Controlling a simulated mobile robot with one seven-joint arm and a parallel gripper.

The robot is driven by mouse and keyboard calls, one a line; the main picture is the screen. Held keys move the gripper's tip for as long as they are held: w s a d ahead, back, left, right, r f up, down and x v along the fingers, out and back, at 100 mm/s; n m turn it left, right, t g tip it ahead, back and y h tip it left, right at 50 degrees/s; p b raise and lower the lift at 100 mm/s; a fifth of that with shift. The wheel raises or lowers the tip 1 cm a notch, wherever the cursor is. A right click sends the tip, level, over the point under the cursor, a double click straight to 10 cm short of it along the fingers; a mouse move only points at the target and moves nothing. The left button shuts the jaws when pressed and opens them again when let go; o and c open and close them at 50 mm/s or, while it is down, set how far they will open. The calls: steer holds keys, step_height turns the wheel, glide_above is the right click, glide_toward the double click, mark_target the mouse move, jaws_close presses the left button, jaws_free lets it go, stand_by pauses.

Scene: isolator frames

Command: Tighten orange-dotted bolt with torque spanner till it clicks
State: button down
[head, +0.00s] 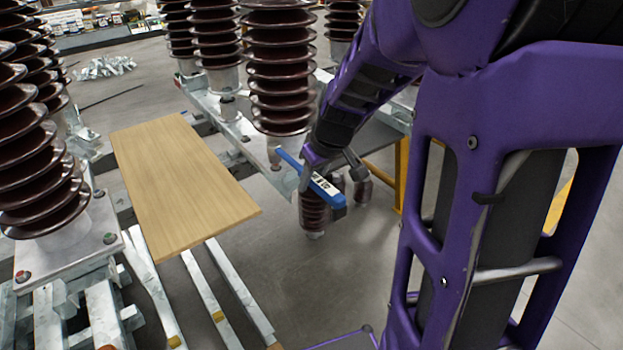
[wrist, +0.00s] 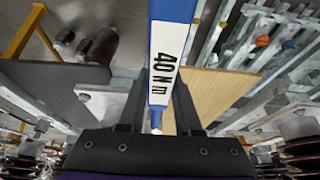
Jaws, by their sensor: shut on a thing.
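The torque spanner (head: 311,176) is blue with a white label and hangs in the air right of the wooden board in the head view. My gripper (head: 328,168) is shut on it. In the wrist view the spanner (wrist: 175,60) runs from the top edge down between the two fingers of my gripper (wrist: 160,105), and its label reads "40 Nm". An orange spot (wrist: 262,40), perhaps the orange-dotted bolt, shows on grey metal framework at upper right in the wrist view, apart from the spanner. A blue spot (wrist: 289,44) is beside it.
A wooden board (head: 180,180) lies across steel beams (head: 240,295) at left. Tall brown ribbed insulators (head: 280,70) stand behind, and another (head: 35,150) stands at the left edge. A yellow post (head: 401,175) is behind my arm. Grey floor (head: 330,290) is open at lower middle.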

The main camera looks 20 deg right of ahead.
steer(key=shift+f, duration=1.05)
stand_by(0.4)
steer(key=w+a+m+h+p, duration=0.3)
steer(key=a+m+p, duration=0.8)
steer(key=a, duration=0.4)
steer(key=shift+w+m+g+h, duration=0.15)
steer(key=shift+m+g+h, duration=0.3)
steer(key=shift+h, duration=0.25)
stand_by(0.4)
